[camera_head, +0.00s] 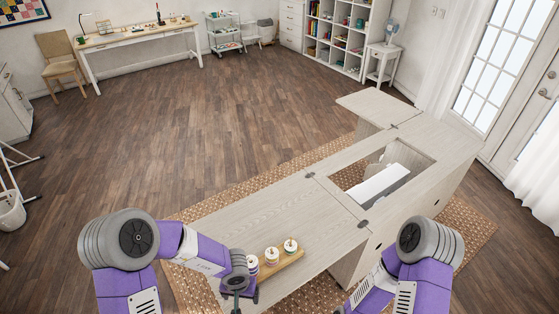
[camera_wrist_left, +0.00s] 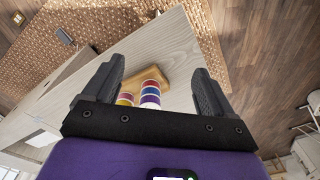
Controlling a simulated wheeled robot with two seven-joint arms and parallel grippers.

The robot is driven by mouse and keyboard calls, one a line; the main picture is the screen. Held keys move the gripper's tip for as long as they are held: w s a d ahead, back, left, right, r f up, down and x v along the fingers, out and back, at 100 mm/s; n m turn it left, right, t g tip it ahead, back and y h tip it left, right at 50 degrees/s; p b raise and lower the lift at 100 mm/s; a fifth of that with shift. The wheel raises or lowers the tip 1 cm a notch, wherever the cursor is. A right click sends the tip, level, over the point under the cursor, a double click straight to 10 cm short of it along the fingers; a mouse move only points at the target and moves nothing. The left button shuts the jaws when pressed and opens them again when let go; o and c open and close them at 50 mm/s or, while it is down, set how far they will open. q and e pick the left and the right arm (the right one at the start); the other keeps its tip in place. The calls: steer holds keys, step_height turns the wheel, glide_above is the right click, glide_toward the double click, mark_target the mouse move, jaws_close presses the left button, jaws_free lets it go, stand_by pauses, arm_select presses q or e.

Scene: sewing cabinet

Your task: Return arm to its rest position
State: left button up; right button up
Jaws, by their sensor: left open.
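My left gripper (camera_head: 238,293) is over the near left end of the pale wooden cabinet top (camera_head: 285,215), beside a small wooden board (camera_head: 284,266) with several thread spools. In the left wrist view, its two black fingers (camera_wrist_left: 152,88) are wide apart. Spools (camera_wrist_left: 150,92) with coloured bands show in the gap between them, and nothing is gripped. In the head view, one spool is partly hidden by my left wrist. My right arm (camera_head: 385,285) enters from the lower right; its gripper is not in clear view.
The cabinet has a rectangular opening with a white sewing machine (camera_head: 383,182) sunk in it. A woven rug (camera_head: 470,230) lies beneath. Wooden floor (camera_head: 200,130) is clear behind. A white desk (camera_head: 138,35), cart and shelves stand along the far wall.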

arm_select(q)
step_height(320, 180, down, 6)
steer(key=a+n+t, duration=0.1)
steer(key=a+n, duration=0.1)
steer(key=s+d+f+n+g+h, duration=0.1)
steer(key=s+d+f+h, duration=0.1)
steer(key=s, duration=0.3)
steer(key=s+d+f+n+h, duration=0.1)
steer(key=s+d+f+h, duration=0.1)
steer(key=s, duration=0.2)
step_height(320, 180, down, 11)
steer(key=b, duration=1.1)
steer(key=shift+r, duration=0.15)
arm_select(e)
step_height(320, 180, down, 12)
steer(key=w, duration=0.1)
steer(key=shift+r, duration=0.25)
arm_select(q)
steer(key=shift+a, duration=0.1)
steer(key=shift+c, duration=0.3)
arm_select(e)
steer(key=shift+c, duration=0.3)
